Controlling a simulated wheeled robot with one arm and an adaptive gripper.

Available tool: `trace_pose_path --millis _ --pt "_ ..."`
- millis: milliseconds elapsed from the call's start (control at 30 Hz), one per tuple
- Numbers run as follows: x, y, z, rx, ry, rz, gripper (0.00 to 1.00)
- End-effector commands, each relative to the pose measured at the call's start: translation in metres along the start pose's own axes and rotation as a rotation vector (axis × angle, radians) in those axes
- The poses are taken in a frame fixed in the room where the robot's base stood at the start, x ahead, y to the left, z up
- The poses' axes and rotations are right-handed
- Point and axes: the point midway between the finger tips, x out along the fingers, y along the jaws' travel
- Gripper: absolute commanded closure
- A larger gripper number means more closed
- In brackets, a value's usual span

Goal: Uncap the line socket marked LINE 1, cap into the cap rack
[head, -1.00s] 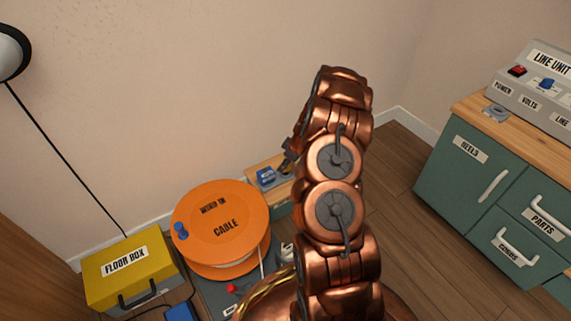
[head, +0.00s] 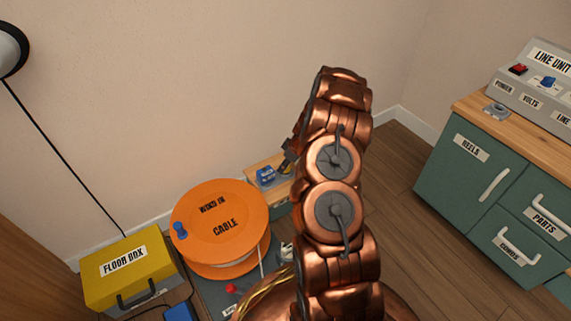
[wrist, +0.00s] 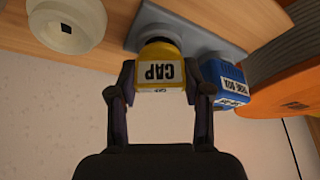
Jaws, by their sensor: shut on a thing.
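In the wrist view my gripper (wrist: 160,100) is shut on a yellow cap (wrist: 160,72) with a white CAP label, which appears upside down. The cap sits against a grey plate (wrist: 132,26) on a wooden surface; I cannot tell whether it is seated or free. A blue block (wrist: 222,82) with a white label is right beside the cap on the same plate. In the head view the blue block (head: 266,175) shows on a small wooden-topped stand, and my arm hides most of the gripper and the cap. The LINE 1 mark and the cap rack are not identifiable.
An off-white round fitting (wrist: 66,24) with a square hole is left of the cap. The orange cable reel (head: 222,222) stands close by the small stand, left of my arm. A yellow floor box (head: 128,270) is farther left. A green cabinet (head: 480,190) with a line unit (head: 540,85) stands right.

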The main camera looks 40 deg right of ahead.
Motion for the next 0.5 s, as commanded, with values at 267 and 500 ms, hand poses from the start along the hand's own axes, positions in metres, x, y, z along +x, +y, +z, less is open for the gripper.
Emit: trace_pose_path --millis 267,500 --pt "0.0049 0.0000 0.0019 0.000 0.000 0.000 0.72" --pt "0.0057 0.0000 0.0024 0.000 0.000 0.000 0.40"
